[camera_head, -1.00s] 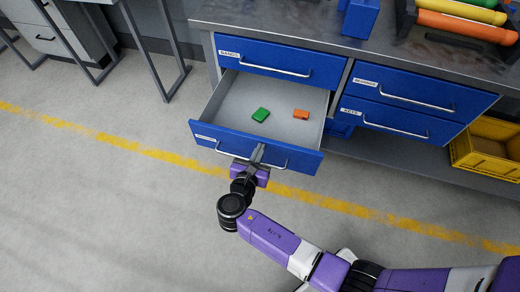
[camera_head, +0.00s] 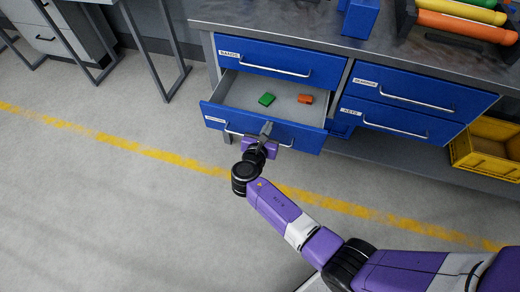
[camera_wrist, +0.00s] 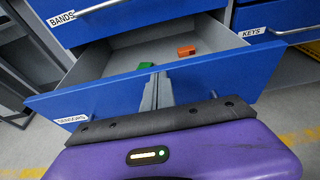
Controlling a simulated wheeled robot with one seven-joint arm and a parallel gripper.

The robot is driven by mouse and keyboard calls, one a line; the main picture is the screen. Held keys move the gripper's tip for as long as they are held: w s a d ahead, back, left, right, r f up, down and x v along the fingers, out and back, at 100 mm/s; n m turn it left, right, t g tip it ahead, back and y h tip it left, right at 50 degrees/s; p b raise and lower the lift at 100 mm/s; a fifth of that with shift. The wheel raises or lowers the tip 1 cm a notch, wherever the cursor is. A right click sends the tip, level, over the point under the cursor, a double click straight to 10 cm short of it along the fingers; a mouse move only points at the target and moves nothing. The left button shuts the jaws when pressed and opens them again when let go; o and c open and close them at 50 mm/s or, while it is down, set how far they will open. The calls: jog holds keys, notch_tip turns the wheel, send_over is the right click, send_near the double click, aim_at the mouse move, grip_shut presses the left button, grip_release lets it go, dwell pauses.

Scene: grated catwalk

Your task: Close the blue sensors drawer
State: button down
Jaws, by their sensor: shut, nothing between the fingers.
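The blue sensors drawer (camera_head: 306,136) is the lower left drawer of the workbench and stands partly open. Its label SENSORS (camera_wrist: 72,120) shows at the left of its front in the wrist view. A green block (camera_head: 267,99) and an orange block (camera_head: 305,99) lie inside on the grey bottom. My gripper (camera_head: 267,128) is at the middle of the drawer front, by the bar handle, with its fingers shut and empty. In the wrist view the fingertips (camera_wrist: 157,88) overlap the top edge of the front. I cannot tell whether they press on it.
The BANDS drawer (camera_head: 280,62) above is shut, as are two blue drawers to the right, the lower one marked KEYS (camera_head: 400,120). A yellow crate (camera_head: 485,150) sits on the low shelf at right. The floor in front is clear, with a yellow line.

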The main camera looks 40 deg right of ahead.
jog(key=w+d+b, duration=0.5)
jog(key=w+d, duration=0.6)
jog(key=d, duration=0.5)
jog(key=shift+w+d+b, duration=0.2)
jog(key=shift+w+b, duration=0.2)
jog(key=shift+d+r, duration=0.1)
jog(key=shift+r, duration=0.15)
jog(key=f+p+v, duration=0.2)
jog(key=p+v, duration=0.2)
jog(key=v, duration=1)
jog(key=shift+s+a+p, duration=0.15)
jog(key=shift+a+p, duration=0.25)
jog(key=shift+a, duration=0.05)
